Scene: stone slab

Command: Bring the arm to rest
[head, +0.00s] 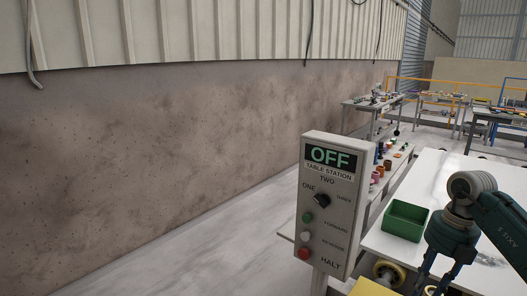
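My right arm comes in from the right edge, dark green with a grey joint. Its gripper (432,283) points down at the bottom right, in front of the white table (390,240). Its two fingers are parted, and I see nothing held between them. The fingertips are close to the bottom edge of the view. My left arm and gripper are not in view.
A grey control box (327,205) reading OFF, with a knob and buttons, stands on a post left of the arm. A green bin (405,221) sits on the table beside the arm. Colored spools (378,172) and workbenches (375,104) are behind. Floor at left is clear.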

